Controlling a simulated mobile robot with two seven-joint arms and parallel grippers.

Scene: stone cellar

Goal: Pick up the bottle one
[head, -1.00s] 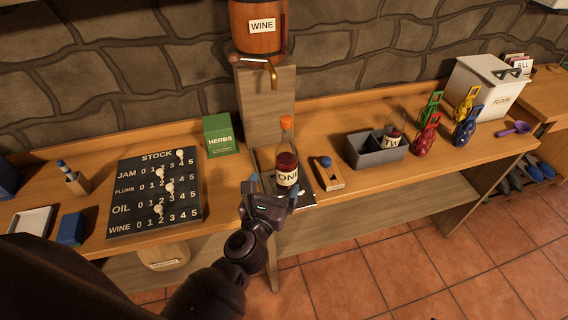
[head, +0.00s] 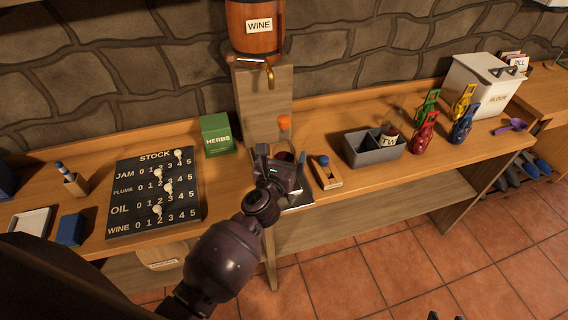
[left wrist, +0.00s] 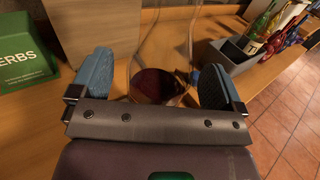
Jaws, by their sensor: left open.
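The bottle one is clear with dark red contents and an orange cap (head: 284,123). It stands on the bench below the wine barrel, and my left gripper (head: 277,162) hides most of it and its label. In the left wrist view the dark red part of the bottle (left wrist: 158,86) is between the two blue finger pads of the left gripper (left wrist: 157,78). The fingers are open, with a gap on each side of the bottle. Small dark tips (head: 446,317) at the bottom edge may be my right gripper; too little shows to tell.
Left of the bottle are a green herbs box (head: 217,136) and a stock board (head: 153,192). To its right are a wooden block with a blue knob (head: 326,176) and a grey divided crate (head: 366,154) holding another bottle (head: 389,139).

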